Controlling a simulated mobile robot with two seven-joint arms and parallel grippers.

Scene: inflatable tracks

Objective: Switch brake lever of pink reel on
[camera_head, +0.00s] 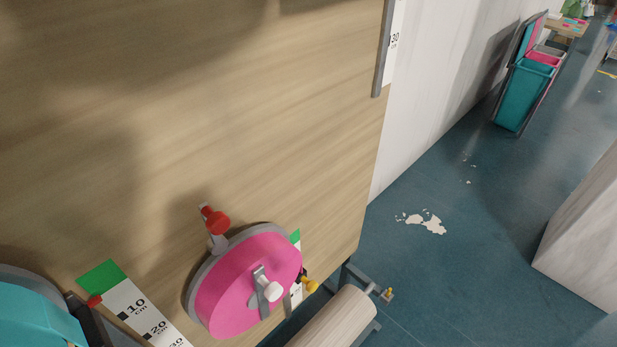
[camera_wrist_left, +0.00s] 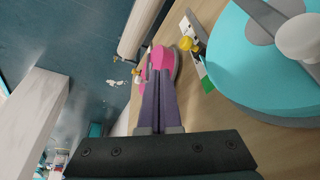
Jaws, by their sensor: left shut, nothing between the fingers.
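The pink reel (camera_head: 245,285) is mounted low on the wooden panel, with a grey rim behind it. A lever with a red knob (camera_head: 217,222) sticks out above its upper left edge. A grey crank with a white knob (camera_head: 271,291) is on its front face. My left gripper (camera_wrist_left: 158,75) shows in the left wrist view, shut and empty, its fingertips pointing towards the pink reel (camera_wrist_left: 167,61). The fingers overlap part of that reel; I cannot tell how far apart they are. I cannot make out the left gripper in the head view. My right gripper is not in view.
A teal reel (camera_head: 32,315) is at lower left and looms close in the wrist view (camera_wrist_left: 265,75). A measuring strip (camera_head: 135,305) lies between the reels. A pale roller (camera_head: 335,322) is right of the pink reel. Bins (camera_head: 525,90) stand far off on open blue floor.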

